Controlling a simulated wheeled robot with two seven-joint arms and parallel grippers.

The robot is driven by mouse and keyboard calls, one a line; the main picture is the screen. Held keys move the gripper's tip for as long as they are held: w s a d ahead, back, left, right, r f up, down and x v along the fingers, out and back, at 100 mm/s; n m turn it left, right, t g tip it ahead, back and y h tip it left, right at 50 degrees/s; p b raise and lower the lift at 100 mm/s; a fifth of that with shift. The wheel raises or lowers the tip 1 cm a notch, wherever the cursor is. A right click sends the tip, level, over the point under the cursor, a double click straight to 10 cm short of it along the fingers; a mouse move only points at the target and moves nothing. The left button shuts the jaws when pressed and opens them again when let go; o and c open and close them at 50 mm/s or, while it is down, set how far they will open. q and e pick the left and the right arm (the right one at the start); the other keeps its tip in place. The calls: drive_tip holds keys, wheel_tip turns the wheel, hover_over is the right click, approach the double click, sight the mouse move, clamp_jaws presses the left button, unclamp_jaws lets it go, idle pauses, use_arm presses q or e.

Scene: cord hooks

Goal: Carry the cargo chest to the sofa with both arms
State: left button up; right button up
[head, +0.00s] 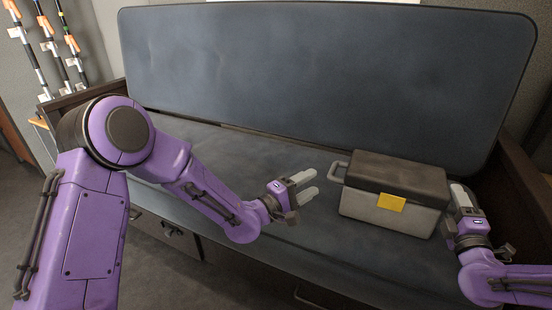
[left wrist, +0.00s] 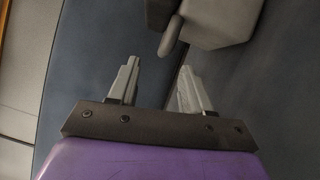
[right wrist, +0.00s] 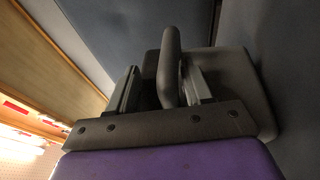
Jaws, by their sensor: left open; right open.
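The cargo chest (head: 388,212), grey with a dark brown lid and a yellow latch, sits upright on the seat of the dark blue sofa (head: 300,235). A grey handle (head: 337,172) sticks out on its left side. My left gripper (head: 304,184) is open and empty, a little left of that handle and apart from it; the chest's corner shows ahead of it in the left wrist view (left wrist: 222,22). My right gripper (head: 463,196) is at the chest's right end. In the right wrist view the right handle (right wrist: 169,65) lies between the open fingers; contact cannot be told.
The sofa backrest (head: 320,80) rises behind the chest. The sofa's right arm (head: 518,185) stands close to my right arm. Rods (head: 50,45) lean at the back left. The seat left of the chest is clear.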

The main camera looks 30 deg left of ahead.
use_arm(q)
drive_tip(key=v, duration=0.3)
drive_tip(key=shift+s+a, duration=0.1)
use_arm(e)
drive_tip(key=v, duration=1.2)
drive_tip(key=shift+r, duration=0.1)
